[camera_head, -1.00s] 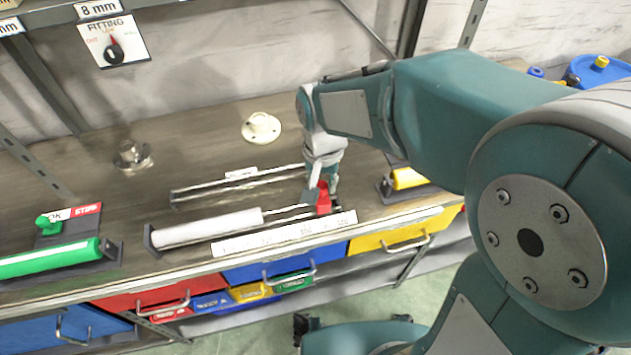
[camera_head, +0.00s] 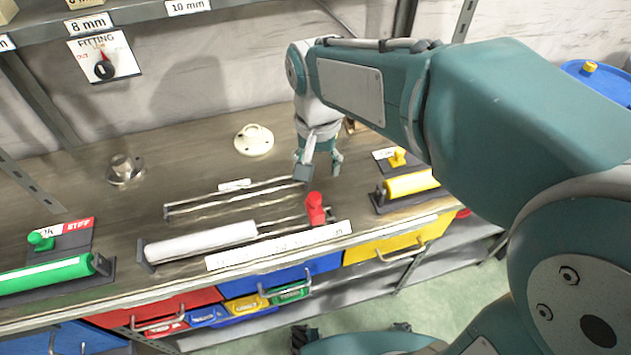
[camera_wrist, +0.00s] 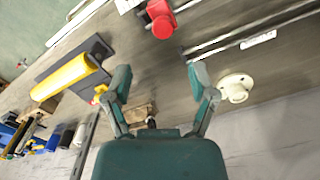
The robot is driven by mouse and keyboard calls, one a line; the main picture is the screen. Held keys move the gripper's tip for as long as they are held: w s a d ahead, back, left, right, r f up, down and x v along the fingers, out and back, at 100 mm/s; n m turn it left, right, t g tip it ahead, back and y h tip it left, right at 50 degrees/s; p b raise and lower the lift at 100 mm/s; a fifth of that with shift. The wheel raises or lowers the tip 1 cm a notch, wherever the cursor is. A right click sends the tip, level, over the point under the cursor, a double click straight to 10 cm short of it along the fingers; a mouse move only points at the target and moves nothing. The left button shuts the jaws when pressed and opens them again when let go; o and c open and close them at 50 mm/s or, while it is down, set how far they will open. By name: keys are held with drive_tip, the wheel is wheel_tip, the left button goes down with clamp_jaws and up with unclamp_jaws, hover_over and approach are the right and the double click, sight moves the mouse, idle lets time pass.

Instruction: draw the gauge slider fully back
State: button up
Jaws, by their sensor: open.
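The gauge slider with its red knob (camera_head: 315,208) stands at the right end of the gauge's rod, by the right part of the white printed scale (camera_head: 280,245). The white cylinder (camera_head: 200,242) of the gauge lies to its left. My gripper (camera_head: 320,172) is open and empty, above and behind the red knob, apart from it. In the wrist view the red knob (camera_wrist: 161,22) shows at the top, beyond the open fingers (camera_wrist: 160,78).
A yellow cylinder (camera_head: 411,185) with a yellow knob is to the right, and a green cylinder (camera_head: 45,276) to the left. Two thin rails (camera_head: 235,198) lie behind the gauge. A white round fitting (camera_head: 254,141) and a metal one (camera_head: 125,170) stand farther back.

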drive_tip(key=shift+r, duration=1.85)
drive_tip(key=s+d+n+t, duration=0.2)
drive_tip(key=s+d+t, duration=0.3)
drive_tip(key=s+d, duration=0.6)
drive_tip(key=d, duration=0.3)
drive_tip(key=shift+s+d+t, duration=0.25)
drive_tip(key=shift+t, duration=0.05)
